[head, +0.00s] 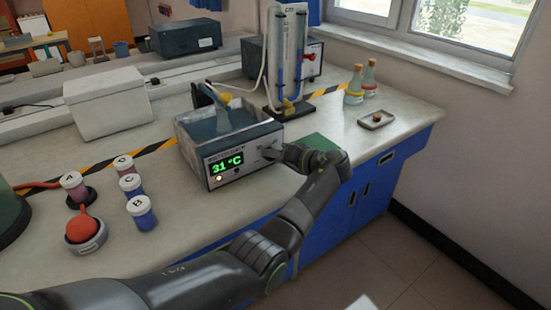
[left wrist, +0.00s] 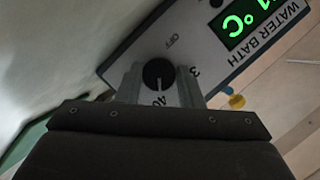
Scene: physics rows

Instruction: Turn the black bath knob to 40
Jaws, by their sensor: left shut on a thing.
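The water bath (head: 196,158) stands on the bench with its front panel facing me and its green display reading 31 °C. It also shows upside down in the left wrist view (left wrist: 215,60). My left gripper (head: 272,152) is at the right end of this panel. In the left wrist view, its fingers (left wrist: 159,82) are shut on the black knob (left wrist: 157,72), one on each side. The knob's white pointer line points down in that picture, at or close to the 40 mark. In the head view the gripper mostly hides the knob. My right gripper is out of view.
Sample jars (head: 130,184) labelled A, B and C stand left of the bath, near a red-topped device (head: 83,230). Behind are a white box (head: 107,104) and a tube stand (head: 290,108). Bottles (head: 354,88) and a small tray (head: 376,121) are at the right.

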